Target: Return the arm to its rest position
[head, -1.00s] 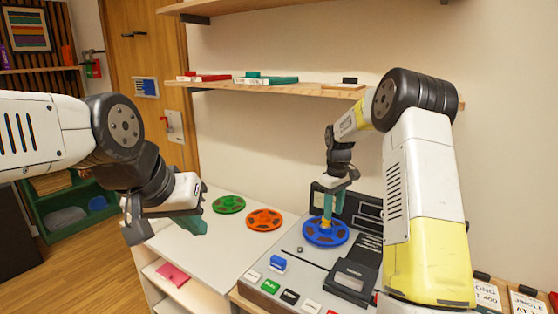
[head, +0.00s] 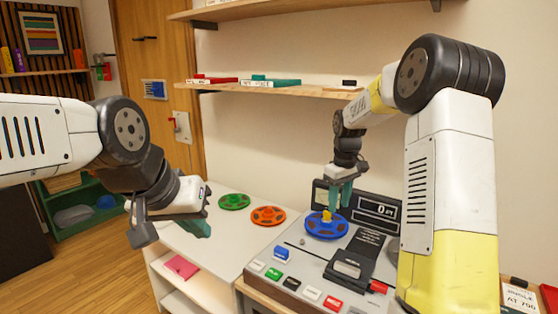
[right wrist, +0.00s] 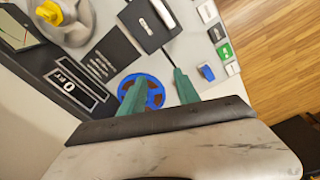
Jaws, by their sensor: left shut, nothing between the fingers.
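My right gripper (head: 341,198) hangs above the tape deck (head: 310,257), just over the blue reel (head: 312,228). Its teal fingers are apart and empty, and in the right wrist view the fingers (right wrist: 158,80) show a clear gap between them. The blue reel lies flat on the deck with a yellow piece (head: 326,216) at its centre; it also shows in the right wrist view (right wrist: 157,98), partly behind one finger. My left gripper (head: 203,229) is at the left, shut and empty, in front of the white table's left edge.
A green reel (head: 234,202) and an orange reel (head: 268,216) lie on the white table (head: 215,250). A wooden shelf (head: 290,90) with flat boxes runs along the wall behind my right arm. A display (head: 383,210) stands at the deck's back.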

